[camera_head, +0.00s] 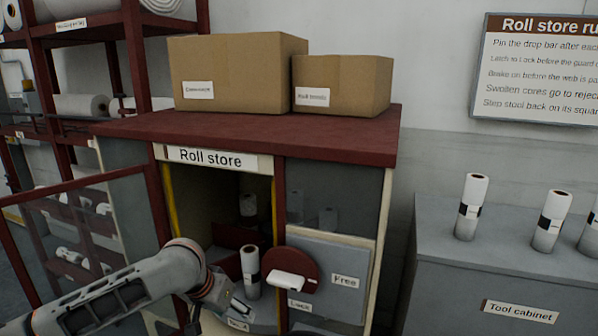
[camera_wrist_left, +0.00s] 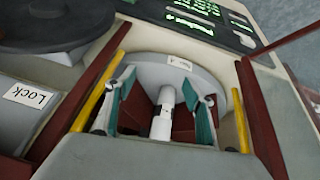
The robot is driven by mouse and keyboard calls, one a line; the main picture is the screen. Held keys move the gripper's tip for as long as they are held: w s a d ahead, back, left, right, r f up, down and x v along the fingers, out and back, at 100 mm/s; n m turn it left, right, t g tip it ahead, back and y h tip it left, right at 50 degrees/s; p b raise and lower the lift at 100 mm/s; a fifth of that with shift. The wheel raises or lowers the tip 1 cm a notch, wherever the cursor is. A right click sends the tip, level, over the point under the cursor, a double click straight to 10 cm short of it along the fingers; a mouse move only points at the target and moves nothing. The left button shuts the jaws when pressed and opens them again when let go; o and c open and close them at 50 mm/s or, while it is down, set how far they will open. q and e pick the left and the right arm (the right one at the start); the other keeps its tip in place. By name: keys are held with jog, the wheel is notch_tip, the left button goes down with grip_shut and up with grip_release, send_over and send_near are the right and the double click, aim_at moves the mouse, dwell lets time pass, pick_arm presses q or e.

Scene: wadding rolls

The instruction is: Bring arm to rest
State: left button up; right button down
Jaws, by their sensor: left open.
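My left gripper (camera_head: 230,305) is low in front of the open bay of the roll store (camera_head: 305,140). In the left wrist view its two teal-padded fingers (camera_wrist_left: 158,88) are apart. A white roll with a dark band (camera_head: 250,272) stands upright in the bay, just beyond the gripper. In the wrist view this roll (camera_wrist_left: 163,115) shows in the gap between the fingers, touching neither pad; its depth against the fingertips is hard to tell. My right gripper is not in view.
A dark red disc with a white handle (camera_head: 287,281) sits right of the bay, by Lock and Free labels. A red-framed door (camera_head: 75,225) stands open at left. The tool cabinet (camera_head: 500,260) at right bears several rolls. Cartons (camera_head: 240,70) sit on top.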

pick_arm(q)
jog(key=s+a+f+m+t+h, duration=0.1)
jog(key=s+a+f, duration=0.1)
jog(key=s+f, duration=0.5)
jog(key=s+a+f+t+h, duration=0.1)
jog(key=s+a+f+t, duration=0.15)
jog(key=f, duration=0.75)
jog(key=s+a+f+m+t+y, duration=0.1)
jog(key=s+a+f+m, duration=0.2)
jog(key=s+a, duration=0.55)
jog(key=s+a+f+m+t+y, duration=0.1)
jog(key=s+a+f+m, duration=0.3)
jog(key=s, duration=0.7)
jog(key=d+r+n, duration=0.1)
jog(key=d+n, duration=0.6)
jog(key=d, duration=0.5)
jog(key=shift+w, duration=0.35)
jog(key=shift+t, duration=0.25)
